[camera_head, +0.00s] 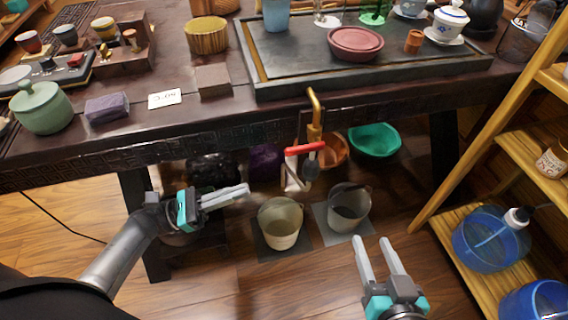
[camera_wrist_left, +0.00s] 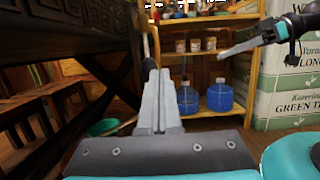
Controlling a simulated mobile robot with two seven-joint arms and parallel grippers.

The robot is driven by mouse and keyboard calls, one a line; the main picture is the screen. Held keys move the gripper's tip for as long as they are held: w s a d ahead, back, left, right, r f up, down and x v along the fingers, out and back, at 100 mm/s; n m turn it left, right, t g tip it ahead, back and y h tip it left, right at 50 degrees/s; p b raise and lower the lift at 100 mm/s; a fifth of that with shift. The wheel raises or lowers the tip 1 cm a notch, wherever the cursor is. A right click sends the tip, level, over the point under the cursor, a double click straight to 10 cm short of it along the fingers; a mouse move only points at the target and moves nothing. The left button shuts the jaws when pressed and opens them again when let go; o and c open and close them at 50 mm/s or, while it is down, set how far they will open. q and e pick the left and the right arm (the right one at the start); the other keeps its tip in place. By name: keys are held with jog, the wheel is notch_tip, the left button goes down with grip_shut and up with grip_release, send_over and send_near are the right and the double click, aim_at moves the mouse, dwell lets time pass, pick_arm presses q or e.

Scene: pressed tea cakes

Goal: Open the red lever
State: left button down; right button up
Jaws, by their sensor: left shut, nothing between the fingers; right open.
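The red lever (camera_head: 304,148) sits on a brass tap pipe (camera_head: 314,108) at the front edge of the dark table. My left gripper (camera_head: 244,190) is shut and empty, to the left of the lever and lower in the head view, apart from it. In the left wrist view its fingers (camera_wrist_left: 158,98) lie together, pointing toward the shelf. My right gripper (camera_head: 374,240) is open and empty, below and right of the lever in the head view. It also shows at the upper right of the left wrist view (camera_wrist_left: 222,54).
Two buckets, one cream (camera_head: 280,224) and one grey (camera_head: 348,206), stand on floor mats under the tap. A green basin (camera_head: 374,140) is under the table. A wooden shelf (camera_head: 512,166) with blue jugs (camera_head: 490,240) stands at the right. A tea tray (camera_head: 262,92) is on the table.

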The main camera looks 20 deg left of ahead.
pick_arm(q)
send_near(305, 149)
jog(key=w+d+f, duration=0.2)
jog(key=w+d, duration=0.2)
jog(key=shift+s+d+r, duration=0.2)
jog(key=shift+r, duration=0.3)
pick_arm(e)
jog(key=shift+d+f, duration=0.1)
dwell(0.4)
